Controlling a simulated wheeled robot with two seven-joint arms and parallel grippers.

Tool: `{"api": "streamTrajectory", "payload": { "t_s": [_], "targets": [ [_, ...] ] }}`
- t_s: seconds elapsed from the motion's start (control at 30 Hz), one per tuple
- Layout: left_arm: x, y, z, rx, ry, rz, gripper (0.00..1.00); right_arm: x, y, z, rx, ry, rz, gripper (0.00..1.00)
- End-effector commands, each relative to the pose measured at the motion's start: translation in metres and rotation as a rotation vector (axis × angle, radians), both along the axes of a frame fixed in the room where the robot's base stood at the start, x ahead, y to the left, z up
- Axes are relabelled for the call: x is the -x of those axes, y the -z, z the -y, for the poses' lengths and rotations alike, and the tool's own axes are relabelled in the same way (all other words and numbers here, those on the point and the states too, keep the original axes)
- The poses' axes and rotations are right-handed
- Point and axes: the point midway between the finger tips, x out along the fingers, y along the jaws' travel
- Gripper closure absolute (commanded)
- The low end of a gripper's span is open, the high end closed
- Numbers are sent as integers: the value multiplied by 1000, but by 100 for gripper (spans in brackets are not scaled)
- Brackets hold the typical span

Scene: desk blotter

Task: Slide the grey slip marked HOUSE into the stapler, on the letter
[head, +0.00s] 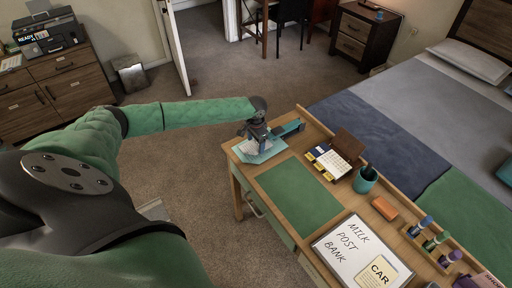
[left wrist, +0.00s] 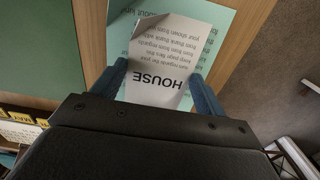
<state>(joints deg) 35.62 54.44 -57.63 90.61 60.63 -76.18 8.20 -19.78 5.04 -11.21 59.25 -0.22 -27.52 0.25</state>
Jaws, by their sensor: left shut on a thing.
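The grey slip marked HOUSE (left wrist: 163,88) shows in the left wrist view between the two blue fingers of my left gripper (left wrist: 162,90). The gripper is shut on it. Its far corner looks curled or folded. The slip lies over a mint-green printed letter (left wrist: 222,18); I cannot tell whether they touch. In the head view my left gripper (head: 258,147) is low over the letter (head: 272,153) at the desk's far left corner, and the slip (head: 250,148) is partly hidden below it. The teal stapler (head: 291,128) is just right of the gripper. My right gripper is not in view.
A green blotter (head: 298,193) lies in front of the letter. A calendar (head: 335,163), teal pen cup (head: 366,180), orange block (head: 384,208), whiteboard (head: 345,245) and bottle rack (head: 432,243) occupy the right side. The desk's left edge is close to the letter.

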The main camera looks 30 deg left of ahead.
Motion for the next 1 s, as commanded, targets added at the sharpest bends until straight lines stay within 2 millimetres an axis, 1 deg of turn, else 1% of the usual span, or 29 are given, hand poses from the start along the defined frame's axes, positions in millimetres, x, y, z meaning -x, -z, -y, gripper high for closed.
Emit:
{"api": "streamTrajectory", "payload": {
  "t_s": [0.1, 0.2, 0.4, 0.5, 0.7, 0.8, 0.87, 0.97, 1.0],
  "targets": [
    [-1, -16, 1, 0, 2, 4, 40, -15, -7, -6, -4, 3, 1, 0],
    [7, -28, 24, 3, 4, 4, 40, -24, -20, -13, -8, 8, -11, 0],
    [19, -53, 62, 3, 4, 4, 40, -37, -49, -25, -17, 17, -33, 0],
    [24, -64, 79, 3, 4, 4, 40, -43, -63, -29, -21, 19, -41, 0],
    [32, -80, 101, 2, 1, 4, 40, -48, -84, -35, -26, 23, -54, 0],
    [34, -84, 106, 1, 0, 3, 40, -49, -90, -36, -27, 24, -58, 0],
    [35, -84, 105, 3, -1, 1, 40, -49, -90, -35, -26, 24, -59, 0],
    [35, -80, 97, 7, -6, -1, 40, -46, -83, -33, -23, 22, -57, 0],
    [34, -76, 90, 10, -8, -3, 40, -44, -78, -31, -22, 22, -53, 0]
  ]
}}
